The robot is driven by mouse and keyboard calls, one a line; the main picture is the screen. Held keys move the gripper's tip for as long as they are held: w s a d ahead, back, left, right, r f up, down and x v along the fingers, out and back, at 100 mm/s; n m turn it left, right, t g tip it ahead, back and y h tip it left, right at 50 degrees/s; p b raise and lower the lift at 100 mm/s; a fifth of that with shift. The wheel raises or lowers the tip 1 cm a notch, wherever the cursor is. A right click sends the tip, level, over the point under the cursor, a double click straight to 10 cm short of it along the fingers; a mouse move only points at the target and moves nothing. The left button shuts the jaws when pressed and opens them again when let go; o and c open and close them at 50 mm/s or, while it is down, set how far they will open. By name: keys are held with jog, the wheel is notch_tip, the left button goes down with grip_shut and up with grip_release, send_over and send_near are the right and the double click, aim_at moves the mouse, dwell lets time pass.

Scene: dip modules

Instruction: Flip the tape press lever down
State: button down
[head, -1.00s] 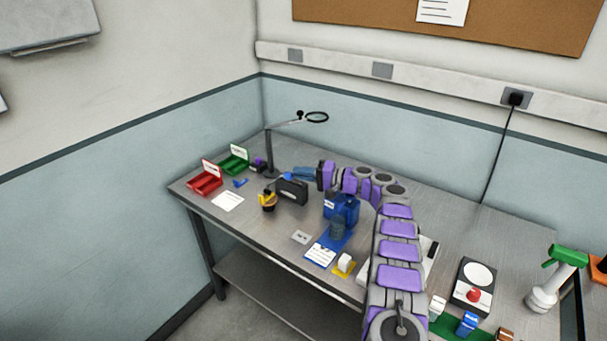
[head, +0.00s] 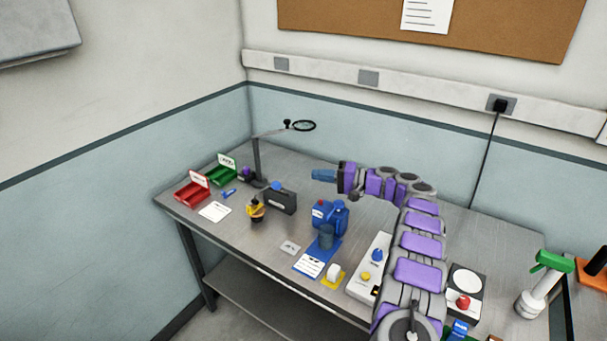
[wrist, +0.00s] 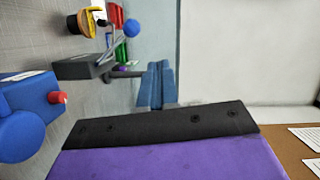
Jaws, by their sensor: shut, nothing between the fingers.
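A black box-shaped device (head: 283,201), which I take to be the tape press, stands on the table. A round blue knob (head: 276,186) shows at its top. In the wrist view the knob (wrist: 131,28) ends a thin grey lever (wrist: 116,44), which stands raised and tilted from the black body (wrist: 86,66). My gripper (head: 314,175) has blue fingers, shut together and empty, to the right of the knob and apart from it. The shut fingers (wrist: 157,66) also show in the wrist view. The foot of the lever is hard to make out.
A blue machine (head: 329,215) stands below my gripper, with a red knob (wrist: 57,97). A yellow and black item (head: 256,208) is left of the black device. A magnifier stand (head: 256,160) rises behind. Red (head: 192,193) and green bins (head: 219,175) sit at far left.

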jog(key=shift+s+d+r, duration=0.1)
jog(key=shift+s+d, duration=0.15)
jog(key=shift+d, duration=0.2)
jog(key=shift+s+d+r, duration=0.1)
jog(key=shift+s+d, duration=0.1)
jog(key=shift+d, duration=0.25)
jog(key=shift+d, duration=0.2)
jog(key=s+a+r+g+h, duration=0.2)
jog(key=s+a+r+g, duration=0.2)
jog(key=s+a+r, duration=0.45)
jog(key=s+a+n+g+h, duration=0.1)
jog(key=s+a+g+h, duration=0.2)
jog(key=s, duration=1.6)
jog(key=s+d+f+h, duration=0.2)
jog(key=s+d+h, duration=0.2)
jog(key=s, duration=0.7)
jog(key=s+d+f+h, duration=0.3)
jog(key=s+d, duration=0.4)
jog(key=s, duration=0.4)
jog(key=s+d+f+h, duration=0.2)
jog(key=s+d+h, duration=0.3)
jog(key=s, duration=0.6)
jog(key=shift+s+d+f+n, duration=0.3)
